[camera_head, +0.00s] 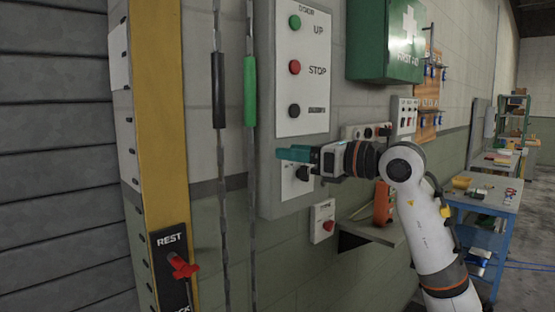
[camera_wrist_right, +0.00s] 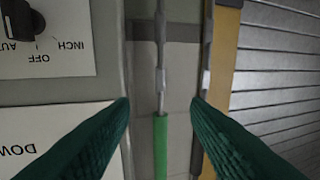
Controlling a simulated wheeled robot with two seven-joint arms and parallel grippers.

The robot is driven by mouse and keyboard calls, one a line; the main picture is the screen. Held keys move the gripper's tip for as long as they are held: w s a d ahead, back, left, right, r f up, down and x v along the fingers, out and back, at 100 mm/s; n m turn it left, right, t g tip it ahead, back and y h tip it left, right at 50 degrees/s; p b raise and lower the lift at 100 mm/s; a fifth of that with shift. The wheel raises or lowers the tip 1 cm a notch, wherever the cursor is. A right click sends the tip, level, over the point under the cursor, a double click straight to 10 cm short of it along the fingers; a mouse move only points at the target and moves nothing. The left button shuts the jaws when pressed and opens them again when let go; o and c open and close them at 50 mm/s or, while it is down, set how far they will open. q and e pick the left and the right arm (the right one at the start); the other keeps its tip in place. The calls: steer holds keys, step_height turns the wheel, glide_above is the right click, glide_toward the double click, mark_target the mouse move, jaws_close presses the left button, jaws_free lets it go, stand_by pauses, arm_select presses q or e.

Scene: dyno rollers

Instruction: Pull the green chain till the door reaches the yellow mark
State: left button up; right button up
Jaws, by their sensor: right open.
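The green chain's green sleeve (camera_head: 250,90) hangs upright on the wall, with grey chain below it. My right gripper (camera_head: 278,154) is open and empty, level with the chain just below the sleeve and to its right. In the right wrist view the green sleeve (camera_wrist_right: 160,145) and chain line up between the open fingers (camera_wrist_right: 160,101), which do not touch them. The grey slatted door (camera_head: 60,150) fills the left side; it also shows in the wrist view (camera_wrist_right: 275,80). I cannot make out a yellow mark on the door. My left gripper is not in view.
A black-sleeved chain (camera_head: 219,90) hangs close left of the green one. A yellow post (camera_head: 160,110) carries a red lever (camera_head: 182,267) at REST. A control panel (camera_head: 283,205) stands right behind the gripper. A green first-aid box (camera_head: 375,60) and blue bench (camera_head: 487,197) are farther right.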

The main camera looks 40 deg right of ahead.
steer(key=shift+s+d, duration=0.1)
steer(key=shift+s, duration=0.3)
